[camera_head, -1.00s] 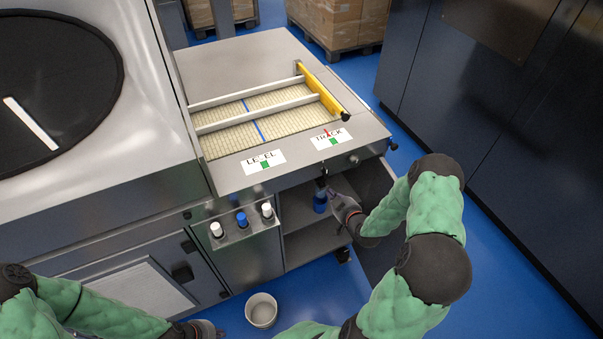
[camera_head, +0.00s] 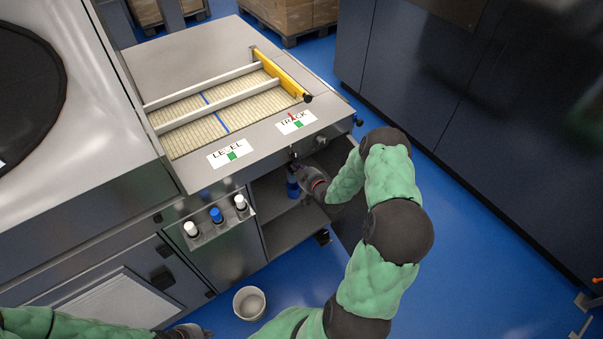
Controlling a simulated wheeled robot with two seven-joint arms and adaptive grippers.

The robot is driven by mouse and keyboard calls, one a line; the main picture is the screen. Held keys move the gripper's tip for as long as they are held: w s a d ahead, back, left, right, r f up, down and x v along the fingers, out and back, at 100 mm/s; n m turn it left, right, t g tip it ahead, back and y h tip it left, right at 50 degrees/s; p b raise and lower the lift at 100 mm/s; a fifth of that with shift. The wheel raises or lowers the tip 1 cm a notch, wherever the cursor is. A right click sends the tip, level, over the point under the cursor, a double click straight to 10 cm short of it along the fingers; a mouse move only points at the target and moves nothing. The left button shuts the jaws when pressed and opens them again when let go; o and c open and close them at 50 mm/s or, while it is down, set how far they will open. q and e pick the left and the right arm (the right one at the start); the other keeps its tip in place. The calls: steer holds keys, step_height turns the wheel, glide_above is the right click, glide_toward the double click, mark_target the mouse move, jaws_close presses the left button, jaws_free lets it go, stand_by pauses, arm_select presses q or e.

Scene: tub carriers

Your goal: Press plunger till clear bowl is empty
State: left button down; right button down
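Under the machine's front edge, in an open compartment, hangs a small dark fitting (camera_head: 293,156) with a blue bowl-like body (camera_head: 293,187) below it. Whether there is liquid in the bowl is too small to tell. I cannot make out the plunger clearly. My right gripper (camera_head: 302,174) is at the compartment opening, just right of the fitting, at the height of the bowl's top. It looks close to touching, but contact is unclear, and its fingers are too small to read. My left gripper (camera_head: 196,331) is low at the bottom edge, partly cut off, away from the fitting.
An open cabinet door (camera_head: 345,215) stands right of the compartment, behind my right arm. A white bucket (camera_head: 249,303) stands on the blue floor. LEVEL and TRACK labels (camera_head: 230,154) lie above.

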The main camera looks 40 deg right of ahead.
mark_target(292, 172)
steer(key=shift+b+x, duration=0.4)
steer(key=shift+x, duration=1.55)
steer(key=shift+f+b, duration=0.95)
steer(key=shift+b, duration=0.05)
steer(key=shift+r, duration=0.1)
steer(key=shift+s, duration=0.1)
